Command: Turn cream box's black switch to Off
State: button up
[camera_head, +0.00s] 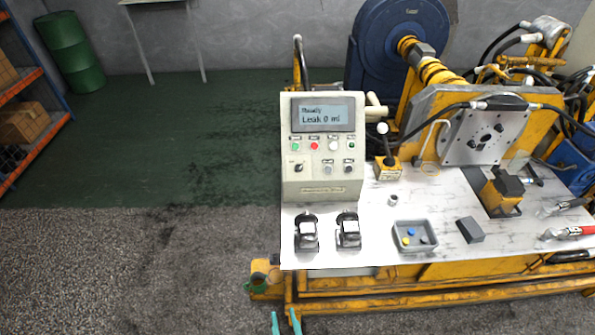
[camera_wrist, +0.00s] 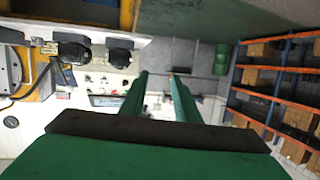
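The cream box (camera_head: 320,187) stands at the left end of the white worktop. Its front panel has a display (camera_head: 322,115) reading "Leak 0 ml", with a row of buttons and lamps below it. The small black switch (camera_head: 297,168) sits at the lower left of the panel; its setting is too small to read. My gripper (camera_head: 285,322) shows only its green fingertips at the bottom edge of the head view, well below and apart from the box. In the wrist view its two fingers (camera_wrist: 158,95) stand apart with nothing between them.
Two black-and-white joystick units (camera_head: 307,230) (camera_head: 348,230) stand on the worktop in front of the box. A grey tray (camera_head: 414,248) with small coloured parts and a dark block (camera_head: 470,230) lie to the right. A yellow frame rail (camera_head: 420,293) runs below the worktop. The floor at left is clear.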

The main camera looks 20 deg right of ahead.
jog(key=w+d+m+h, duration=0.2)
jog(key=w+d, duration=0.2)
jog(key=w, duration=0.6)
jog(key=m+g+h, duration=0.3)
jog(key=m+h, duration=0.2)
jog(key=m, duration=0.6)
send_near(299, 169)
jog(key=x, duration=0.8)
jog(key=shift+w+d+f, duration=0.1)
jog(key=shift+w+d, duration=0.1)
jog(key=shift+w, duration=0.15)
grip_shut()
